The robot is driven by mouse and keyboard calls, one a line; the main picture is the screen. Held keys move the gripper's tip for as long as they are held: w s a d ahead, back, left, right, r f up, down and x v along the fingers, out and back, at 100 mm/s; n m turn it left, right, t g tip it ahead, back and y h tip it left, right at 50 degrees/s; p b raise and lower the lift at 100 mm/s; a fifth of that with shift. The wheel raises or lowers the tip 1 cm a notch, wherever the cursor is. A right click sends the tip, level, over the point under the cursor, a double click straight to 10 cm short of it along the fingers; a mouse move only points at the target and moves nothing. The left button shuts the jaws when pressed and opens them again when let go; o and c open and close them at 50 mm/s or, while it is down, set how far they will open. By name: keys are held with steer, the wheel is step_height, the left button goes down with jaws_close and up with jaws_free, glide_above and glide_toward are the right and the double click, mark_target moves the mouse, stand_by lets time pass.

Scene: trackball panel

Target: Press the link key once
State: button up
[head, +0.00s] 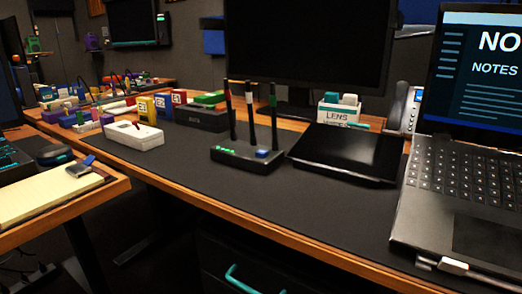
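A small black box (232,156) with three upright antennas stands on the dark desk mat in the middle of the head view. My gripper is not in view, and nothing touches the black box.
A black flat panel (345,152) lies right of the box, and a laptop (466,185) stands at the right edge. A white box (135,135) is to the left. The mat (290,203) in front is clear. A teal handle (240,279) is below the desk edge.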

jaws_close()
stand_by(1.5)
